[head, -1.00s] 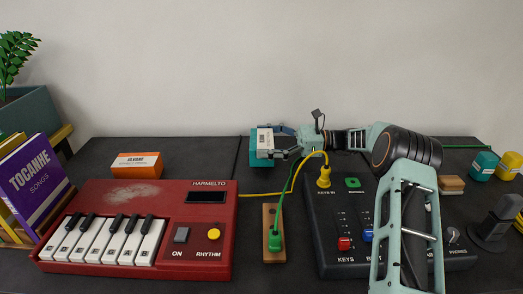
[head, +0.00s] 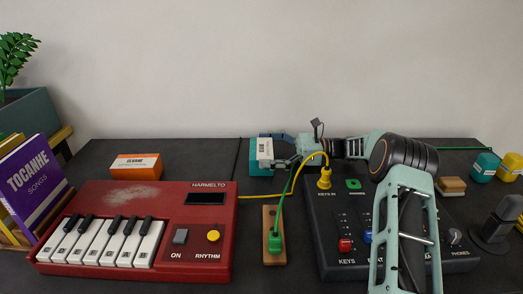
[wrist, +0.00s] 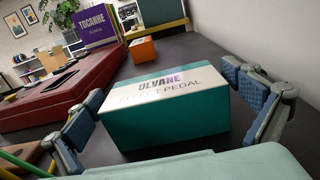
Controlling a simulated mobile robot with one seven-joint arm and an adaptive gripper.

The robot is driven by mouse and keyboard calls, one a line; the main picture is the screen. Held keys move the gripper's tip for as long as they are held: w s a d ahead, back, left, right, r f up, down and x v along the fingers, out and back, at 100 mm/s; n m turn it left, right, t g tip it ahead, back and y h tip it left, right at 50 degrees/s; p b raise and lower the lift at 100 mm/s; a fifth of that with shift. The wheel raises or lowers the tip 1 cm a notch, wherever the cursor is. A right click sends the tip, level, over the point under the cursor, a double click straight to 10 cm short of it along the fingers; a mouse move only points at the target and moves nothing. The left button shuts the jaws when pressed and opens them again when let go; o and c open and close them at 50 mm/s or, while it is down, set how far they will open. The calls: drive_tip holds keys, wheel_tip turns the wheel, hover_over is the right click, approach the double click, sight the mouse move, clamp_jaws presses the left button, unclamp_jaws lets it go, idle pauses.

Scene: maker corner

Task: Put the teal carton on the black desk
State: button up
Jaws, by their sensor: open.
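The teal carton (head: 262,171), with a pale label face on top, sits on the black desk (head: 210,159) at the back, left of the mixer. In the wrist view the carton (wrist: 165,122) fills the middle, with its underside down at the dark desk surface. My gripper (head: 276,150) is open around the carton. In the wrist view my gripper (wrist: 168,108) has one finger on each side of it. A gap shows at the right finger; I cannot tell whether the left finger touches. The carton's far side is hidden.
A black mixer (head: 325,215) with yellow and green cables stands under my arm. A red keyboard (head: 170,225) lies front left, an orange box (head: 136,166) behind it. A wooden power strip (head: 273,252) is between them. Bare desk lies between the orange box and carton.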

drive_tip(key=d+p, duration=0.2)
drive_tip(key=d, duration=1)
